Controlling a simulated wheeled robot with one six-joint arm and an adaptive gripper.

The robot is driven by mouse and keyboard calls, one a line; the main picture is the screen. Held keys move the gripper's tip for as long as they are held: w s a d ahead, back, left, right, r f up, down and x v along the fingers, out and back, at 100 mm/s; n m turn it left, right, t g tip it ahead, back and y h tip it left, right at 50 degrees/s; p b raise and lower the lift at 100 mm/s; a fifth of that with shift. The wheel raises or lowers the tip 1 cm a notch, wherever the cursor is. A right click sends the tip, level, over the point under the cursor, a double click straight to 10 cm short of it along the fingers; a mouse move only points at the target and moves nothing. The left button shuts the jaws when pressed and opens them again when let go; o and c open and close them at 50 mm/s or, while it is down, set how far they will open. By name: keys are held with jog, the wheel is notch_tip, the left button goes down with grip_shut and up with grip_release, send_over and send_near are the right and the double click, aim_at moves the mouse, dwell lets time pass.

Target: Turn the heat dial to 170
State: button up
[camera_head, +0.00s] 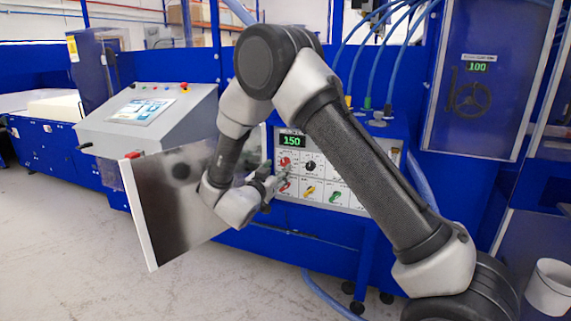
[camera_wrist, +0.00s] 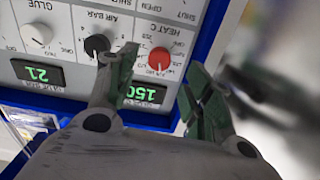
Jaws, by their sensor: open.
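The heat dial (camera_wrist: 159,58) is a red knob on the white control panel, labelled HEAT C in the wrist view, where the panel appears upside down. In the head view the red dial (camera_head: 285,162) sits just below a green display (camera_head: 292,141) that reads 150. The same display (camera_wrist: 143,94) shows in the wrist view, partly covered by a finger. My gripper (camera_wrist: 162,82) is open and empty, its fingers on either side of the red dial in the picture and apart from it. In the head view my gripper (camera_head: 268,178) is in front of the panel's left side.
A black AIR BAR knob (camera_wrist: 97,45) and a white GLUE knob (camera_wrist: 37,34) with a display reading 21 (camera_wrist: 37,73) are beside the dial.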

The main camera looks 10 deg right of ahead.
aim_at(284, 164)
jog(key=x, duration=0.6)
jog(key=shift+d, duration=0.1)
jog(key=c, duration=1)
